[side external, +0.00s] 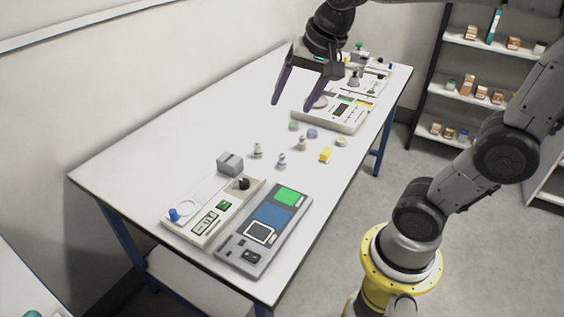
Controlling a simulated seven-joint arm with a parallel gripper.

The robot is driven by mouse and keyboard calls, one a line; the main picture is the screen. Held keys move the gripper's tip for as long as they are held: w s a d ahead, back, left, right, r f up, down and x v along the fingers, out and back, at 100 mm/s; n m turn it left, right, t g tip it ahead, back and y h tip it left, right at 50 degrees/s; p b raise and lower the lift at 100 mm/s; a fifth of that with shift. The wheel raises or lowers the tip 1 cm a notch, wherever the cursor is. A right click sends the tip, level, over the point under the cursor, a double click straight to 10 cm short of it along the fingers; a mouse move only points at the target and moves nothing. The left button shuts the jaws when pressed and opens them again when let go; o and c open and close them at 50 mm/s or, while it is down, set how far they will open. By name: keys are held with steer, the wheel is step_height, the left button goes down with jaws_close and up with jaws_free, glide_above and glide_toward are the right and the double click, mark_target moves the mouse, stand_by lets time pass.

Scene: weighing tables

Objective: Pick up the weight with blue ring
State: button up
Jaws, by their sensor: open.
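Three small grey weights stand on the white table (150,165): one on the left (257,151), one in front (281,160) and one on the right (301,144). They are too small for me to be sure which ring is blue; the front one looks slightly bluish. My gripper (292,105) is open and empty, its two dark fingers pointing down. It appears above the table, up and behind the weights in the picture, touching none of them.
Near the weights lie a yellow block (326,154), a flat bluish disc (312,133), a green disc (294,126) and a grey box (230,163). A white scale (199,227) and a grey panel (240,262) lie in front. Another device (345,123) stands behind. The table's left side is clear.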

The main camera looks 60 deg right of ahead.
steer(key=w+d+f+m+g, duration=0.1)
steer(key=w+d+f+m, duration=0.1)
steer(key=w+d+m, duration=0.3)
steer(key=m+g, duration=0.3)
steer(key=g, duration=0.1)
glide_above(282, 154)
steer(key=shift+y, duration=0.3)
steer(key=f, duration=1.5)
steer(key=a+f, duration=0.1)
steer(key=f, duration=0.6)
steer(key=shift+s+f, duration=0.15)
steer(key=shift+f, duration=0.1)
steer(key=shift+d+f, duration=0.2)
steer(key=shift+f, duration=1.3)
steer(key=shift+d+f, duration=0.2)
steer(key=shift+f, duration=1.25)
jaws_close()
steer(key=shift+r, duration=0.1)
